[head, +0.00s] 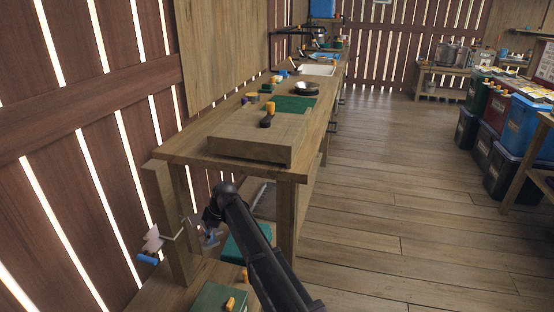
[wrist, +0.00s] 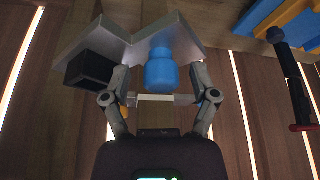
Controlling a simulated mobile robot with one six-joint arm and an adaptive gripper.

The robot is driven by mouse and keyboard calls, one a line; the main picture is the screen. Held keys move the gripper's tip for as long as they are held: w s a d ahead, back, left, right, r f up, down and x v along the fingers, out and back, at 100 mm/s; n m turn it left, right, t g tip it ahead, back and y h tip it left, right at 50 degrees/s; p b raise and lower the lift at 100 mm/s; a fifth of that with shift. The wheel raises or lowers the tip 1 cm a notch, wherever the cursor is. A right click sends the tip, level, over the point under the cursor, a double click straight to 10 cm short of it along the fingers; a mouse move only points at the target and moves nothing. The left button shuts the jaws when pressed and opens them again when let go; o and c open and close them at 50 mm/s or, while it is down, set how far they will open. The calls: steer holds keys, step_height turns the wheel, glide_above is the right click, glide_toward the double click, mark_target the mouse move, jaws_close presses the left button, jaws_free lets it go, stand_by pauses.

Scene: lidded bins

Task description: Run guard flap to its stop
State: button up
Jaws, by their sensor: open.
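A folded grey metal plate (wrist: 125,42), which looks like the guard flap, fills the upper middle of the wrist view. A blue knob (wrist: 161,70) stands before it. My gripper (wrist: 160,72) is open, with one finger on each side of the knob and visible gaps between. A black block (wrist: 92,70) is beside the left finger. In the head view my gripper (head: 211,222) is low, right of a wooden post. A pale plate (head: 153,239) with a blue handle (head: 147,258) is left of the post; whether it is the same part I cannot tell.
The wooden post (head: 172,222) stands close to my gripper. A workbench (head: 210,133) is above and beyond it. A green box (head: 219,298) is below. A dark rod with a red end (wrist: 297,100) hangs right in the wrist view. Floor to the right is open.

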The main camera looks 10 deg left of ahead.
steer(key=d+f+m+t+h, duration=0.15)
steer(key=d+m, duration=0.75)
steer(key=d, duration=2)
steer(key=s+d+m+h, duration=0.2)
steer(key=s+d+m, duration=0.4)
steer(key=d, duration=0.7)
steer(key=s+d+m+h, duration=0.1)
steer(key=s+d+m, duration=0.5)
steer(key=d, duration=0.7)
step_height(320, 180, up, 33)
steer(key=p, duration=3.3)
steer(key=shift+s+n+g, duration=0.25)
steer(key=shift+n+g, duration=0.1)
steer(key=shift+n, duration=0.05)
steer(key=shift+a, duration=0.1)
steer(key=shift+c, duration=1.3)
